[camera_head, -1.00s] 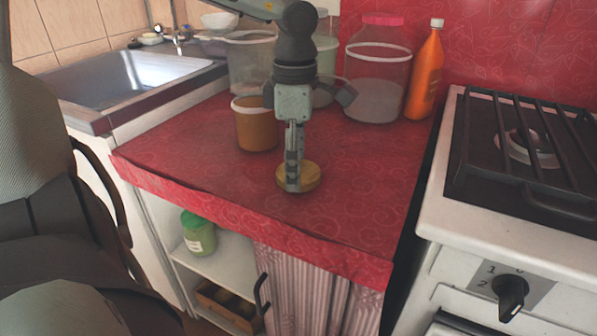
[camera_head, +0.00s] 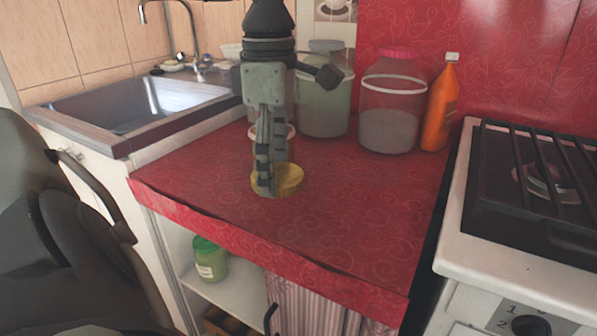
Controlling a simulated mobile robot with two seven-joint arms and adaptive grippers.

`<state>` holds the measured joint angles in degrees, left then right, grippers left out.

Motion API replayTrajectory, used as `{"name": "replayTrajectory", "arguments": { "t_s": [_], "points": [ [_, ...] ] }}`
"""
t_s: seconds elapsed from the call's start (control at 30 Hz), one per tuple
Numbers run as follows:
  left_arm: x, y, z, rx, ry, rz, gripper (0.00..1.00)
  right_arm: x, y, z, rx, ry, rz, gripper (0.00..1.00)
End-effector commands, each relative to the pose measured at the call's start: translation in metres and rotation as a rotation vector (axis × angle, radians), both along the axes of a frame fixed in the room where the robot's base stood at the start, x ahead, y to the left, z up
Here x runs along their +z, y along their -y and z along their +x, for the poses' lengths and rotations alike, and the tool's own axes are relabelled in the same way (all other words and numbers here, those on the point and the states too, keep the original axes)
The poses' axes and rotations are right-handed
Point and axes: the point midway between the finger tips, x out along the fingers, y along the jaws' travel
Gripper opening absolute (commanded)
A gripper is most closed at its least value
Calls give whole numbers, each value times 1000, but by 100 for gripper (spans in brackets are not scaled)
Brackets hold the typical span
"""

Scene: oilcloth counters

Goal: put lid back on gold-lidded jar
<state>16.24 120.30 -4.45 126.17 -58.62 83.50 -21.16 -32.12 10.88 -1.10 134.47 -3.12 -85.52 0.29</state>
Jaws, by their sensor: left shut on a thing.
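My left gripper (camera_head: 265,186) points down over the red counter, shut on a round gold lid (camera_head: 289,180). The lid is tilted, with its face toward me, and it seems just above the cloth or touching it at its lower edge; I cannot tell which. An amber tub with a pale rim (camera_head: 291,131) stands right behind the gripper and is mostly hidden by it. Which vessel the gold lid belongs to does not show clearly. My right gripper is not in view.
A greenish jar with a grey lid (camera_head: 324,105), a pink-lidded jar (camera_head: 389,128) and an orange bottle (camera_head: 440,108) stand along the back. The stove (camera_head: 520,190) is right, the sink (camera_head: 135,105) left. The red counter's (camera_head: 340,225) front and right are clear.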

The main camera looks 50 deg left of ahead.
Motion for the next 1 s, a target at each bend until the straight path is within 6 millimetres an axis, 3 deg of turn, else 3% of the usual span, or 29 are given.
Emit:
{"name": "replayTrajectory", "arguments": {
  "t_s": [0.2,0.4,1.0],
  "points": [
    [17,-2,-28,0,5,0,55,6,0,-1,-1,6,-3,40],
    [25,-3,-41,0,1,0,55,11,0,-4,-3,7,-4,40],
    [23,-5,-42,-24,-2,-1,55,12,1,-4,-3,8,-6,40]
  ]
}}
